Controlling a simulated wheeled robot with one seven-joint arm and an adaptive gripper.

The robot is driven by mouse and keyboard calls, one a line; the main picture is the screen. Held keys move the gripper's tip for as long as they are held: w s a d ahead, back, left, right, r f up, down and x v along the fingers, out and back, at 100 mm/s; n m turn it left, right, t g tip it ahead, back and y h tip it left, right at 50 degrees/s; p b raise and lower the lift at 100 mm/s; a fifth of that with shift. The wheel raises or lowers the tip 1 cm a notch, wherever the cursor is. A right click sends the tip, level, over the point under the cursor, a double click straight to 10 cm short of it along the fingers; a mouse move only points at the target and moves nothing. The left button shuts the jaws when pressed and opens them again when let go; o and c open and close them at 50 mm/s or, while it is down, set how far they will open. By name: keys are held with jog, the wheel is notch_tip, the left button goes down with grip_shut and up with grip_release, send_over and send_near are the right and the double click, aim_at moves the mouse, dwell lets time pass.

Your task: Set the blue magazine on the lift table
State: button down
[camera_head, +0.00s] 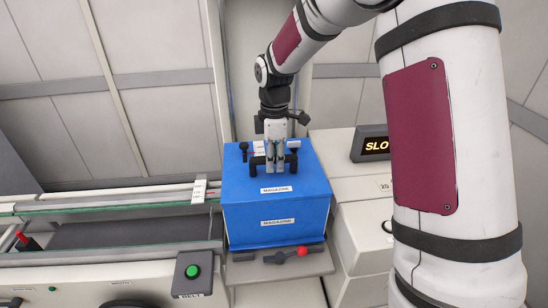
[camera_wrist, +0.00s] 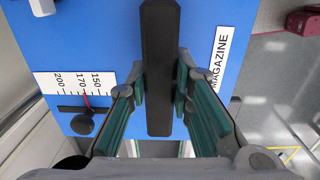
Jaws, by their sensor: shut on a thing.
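The blue magazine (camera_head: 274,209) is a box with white "MAGAZINE" labels and a black bar handle on top. It sits over a grey plate (camera_head: 313,264), which looks like the lift table; I cannot tell whether its underside touches the plate. My gripper (camera_head: 274,168) points down at the top of the magazine. In the wrist view, my gripper (camera_wrist: 161,100) has its green-padded fingers shut on the black handle (camera_wrist: 160,60), one on each side. The magazine's blue top (camera_wrist: 110,30) fills much of that view.
A red-knobbed lever (camera_head: 302,251) lies at the plate's front. A rail conveyor with a green-edged panel (camera_head: 110,208) and a green button box (camera_head: 193,273) are at left. A white cabinet with a lit display (camera_head: 376,146) stands close at right. A wall is behind.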

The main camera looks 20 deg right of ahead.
jog(key=shift+f, duration=0.5)
dwell(0.8)
jog(key=c, duration=1.3)
grip_release()
jog(key=shift+c, duration=0.2)
jog(key=shift+s+f, duration=0.1)
jog(key=shift+f, duration=0.1)
notch_tip(320, 180, up, 11)
jog(key=shift+r, duration=0.1)
jog(key=s+r+m+t, duration=0.2)
jog(key=s+r+m, duration=0.6)
jog(key=s, duration=0.5)
jog(key=s+m+t, duration=0.3)
jog(key=s+m, duration=0.4)
jog(key=s, duration=0.8)
jog(key=shift+s+f+m, duration=0.25)
jog(key=shift+m, duration=0.15)
